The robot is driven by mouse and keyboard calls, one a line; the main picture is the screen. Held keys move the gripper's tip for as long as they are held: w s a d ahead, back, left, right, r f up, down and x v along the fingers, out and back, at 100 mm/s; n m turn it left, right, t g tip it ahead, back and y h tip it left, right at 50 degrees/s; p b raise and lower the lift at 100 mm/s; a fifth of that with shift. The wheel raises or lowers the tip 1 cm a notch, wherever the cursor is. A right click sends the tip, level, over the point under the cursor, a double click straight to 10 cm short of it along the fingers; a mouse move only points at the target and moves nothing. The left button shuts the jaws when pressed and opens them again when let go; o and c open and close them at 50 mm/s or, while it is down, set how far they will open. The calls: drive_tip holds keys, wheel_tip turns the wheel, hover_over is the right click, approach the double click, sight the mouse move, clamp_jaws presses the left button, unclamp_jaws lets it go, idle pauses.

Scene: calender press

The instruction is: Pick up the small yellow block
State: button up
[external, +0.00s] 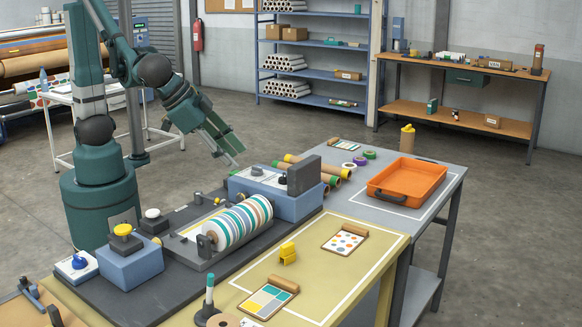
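A small yellow block (288,253) sits on the yellow-topped table, right of the striped roller. It has a stepped or notched shape, and I cannot tell whether it is one piece or two. My gripper (236,158) hangs in the air at the upper left, beyond the press, pointing down and to the right. It is well apart from the yellow block. I see nothing held in it, but its fingers are too small and angled to tell whether they are open.
The striped roller (238,223) and blue press housing (283,203) stand between my gripper and the block. Sample boards (345,240) (268,299) lie on either side of the block.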

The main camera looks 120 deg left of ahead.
drive_tip(key=w+d+f+n+y+b, duration=0.1)
drive_tip(key=w+f+n+y+b, duration=0.25)
drive_tip(key=w+f, duration=0.65)
drive_tip(key=n+g+y+b, duration=0.1)
drive_tip(key=n+y+b, duration=0.1)
drive_tip(key=n+y, duration=0.25)
approach(282, 247)
drive_tip(key=shift+n+h, duration=0.3)
drive_tip(key=shift+n, duration=0.1)
drive_tip(key=a, duration=0.4)
drive_tip(key=shift+w+a+r, duration=0.15)
drive_tip(key=shift+w+a, duration=0.15)
drive_tip(key=shift+w, duration=0.05)
drive_tip(key=shift+w+d+f+n+y, duration=0.1)
drive_tip(key=shift+d+f+n+y, duration=0.15)
drive_tip(key=shift+f, duration=0.15)
drive_tip(key=shift+d+f+n+y, duration=0.15)
drive_tip(key=shift+f+n, duration=0.1)
drive_tip(key=shift+f, duration=0.2)
drive_tip(key=shift+x, duration=1.35)
drive_tip(key=shift+b+x, duration=0.9)
drive_tip(key=shift+x, duration=1.7)
drive_tip(key=c, duration=0.9)
